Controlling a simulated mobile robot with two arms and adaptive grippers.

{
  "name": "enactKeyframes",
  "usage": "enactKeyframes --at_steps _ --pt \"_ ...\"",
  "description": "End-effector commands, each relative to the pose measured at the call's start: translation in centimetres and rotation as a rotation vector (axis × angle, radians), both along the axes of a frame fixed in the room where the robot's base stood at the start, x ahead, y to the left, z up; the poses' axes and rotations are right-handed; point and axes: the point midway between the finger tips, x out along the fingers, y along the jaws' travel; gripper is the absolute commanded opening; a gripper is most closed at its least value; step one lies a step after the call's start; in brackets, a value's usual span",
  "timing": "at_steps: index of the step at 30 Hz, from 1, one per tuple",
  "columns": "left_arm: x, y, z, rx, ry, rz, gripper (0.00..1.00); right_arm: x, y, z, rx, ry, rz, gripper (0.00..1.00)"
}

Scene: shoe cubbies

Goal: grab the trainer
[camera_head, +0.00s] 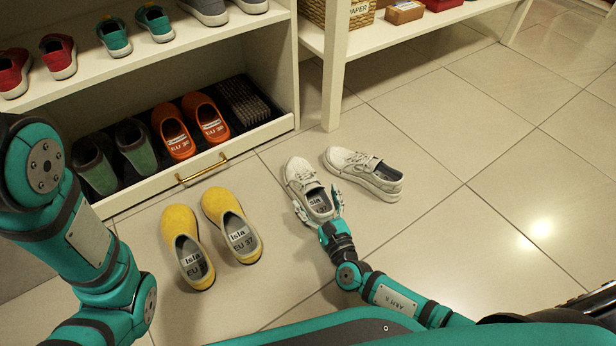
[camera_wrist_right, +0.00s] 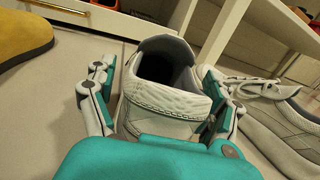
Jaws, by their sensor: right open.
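Two white trainers are on the tiled floor. The left trainer (camera_head: 300,178) points away from me, and its heel (camera_wrist_right: 168,105) fills the middle of the right wrist view. The other trainer (camera_head: 364,172) lies at an angle to its right and also shows in the right wrist view (camera_wrist_right: 285,125). My right gripper (camera_head: 318,208) is open, with one finger on each side of the left trainer's heel. Whether the fingers touch it cannot be told. My left arm (camera_head: 75,240) comes in from the left, but its gripper is out of view.
Yellow clogs (camera_head: 183,245) stand left of the trainers. An open drawer (camera_head: 235,148) with green and orange clogs and a brush is behind them. A white bench leg (camera_head: 334,75) stands behind the trainers. The floor to the right is clear.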

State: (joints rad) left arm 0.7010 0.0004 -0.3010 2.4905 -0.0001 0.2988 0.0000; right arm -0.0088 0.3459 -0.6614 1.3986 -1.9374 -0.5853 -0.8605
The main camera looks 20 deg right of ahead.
Motion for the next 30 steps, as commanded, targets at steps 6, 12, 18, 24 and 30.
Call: enactKeyframes --at_steps 6,12,18,24,30 --pt "-0.2 0.1 0.0 -0.001 -0.004 -0.001 0.40 -0.1 0.1 0.0 0.000 0.001 0.001 0.85" --pt "-0.9 0.3 -0.1 -0.005 -0.018 -0.003 0.40 0.0 0.1 0.0 0.000 0.001 0.000 0.59" --pt "-0.8 0.2 -0.1 -0.004 -0.017 -0.003 0.40 0.0 0.1 0.0 0.000 0.001 0.000 0.33" --pt "-0.6 0.2 -0.1 -0.003 -0.012 -0.001 0.40 0.0 0.0 0.1 0.000 -0.002 -0.001 0.15" --pt "-0.3 0.1 0.1 -0.002 -0.007 0.000 0.40 0.0 0.0 0.3 0.000 -0.002 -0.001 0.15"
